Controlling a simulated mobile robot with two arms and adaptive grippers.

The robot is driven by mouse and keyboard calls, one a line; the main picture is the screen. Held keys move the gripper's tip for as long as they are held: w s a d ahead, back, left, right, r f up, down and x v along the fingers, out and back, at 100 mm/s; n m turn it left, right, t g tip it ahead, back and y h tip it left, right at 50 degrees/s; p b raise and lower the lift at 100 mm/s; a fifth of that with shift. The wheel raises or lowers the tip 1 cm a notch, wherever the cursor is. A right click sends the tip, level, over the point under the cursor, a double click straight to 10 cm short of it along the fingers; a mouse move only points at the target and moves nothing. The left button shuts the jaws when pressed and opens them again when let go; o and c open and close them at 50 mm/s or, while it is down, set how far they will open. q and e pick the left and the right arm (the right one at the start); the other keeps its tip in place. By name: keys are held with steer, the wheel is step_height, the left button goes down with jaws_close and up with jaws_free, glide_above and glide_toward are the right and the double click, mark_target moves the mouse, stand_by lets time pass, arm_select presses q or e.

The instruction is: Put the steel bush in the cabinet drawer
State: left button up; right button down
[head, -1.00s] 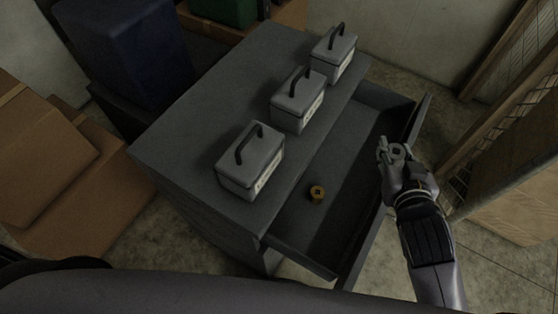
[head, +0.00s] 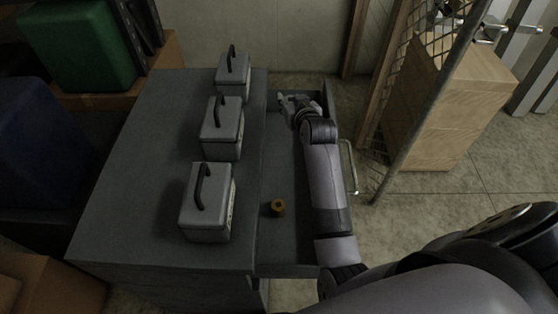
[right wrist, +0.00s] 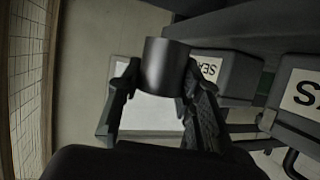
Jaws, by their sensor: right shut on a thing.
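The steel bush (right wrist: 166,66) is a dark grey cylinder between the fingers of my right gripper (right wrist: 162,84) in the right wrist view. The right gripper is shut on it. In the head view my right gripper (head: 291,101) is over the far end of the open cabinet drawer (head: 291,240); the bush cannot be made out clearly there. The drawer is pulled out on the right side of the grey cabinet (head: 120,215). My left gripper is not in view.
A brass-coloured bush (head: 278,207) stands in the near part of the drawer. Three grey lidded boxes with handles, one of them here (head: 207,212), stand in a row on the cabinet top. A mesh panel (head: 432,95) and wooden block (head: 455,110) are to the right.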

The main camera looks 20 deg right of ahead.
steer(key=shift+f+b, duration=1.1)
steer(key=shift+f, duration=7.85)
steer(key=shift+f+b, duration=0.4)
steer(key=shift+f, duration=0.2)
steer(key=c, duration=1.1)
jaws_free()
steer(key=shift+s, duration=0.1)
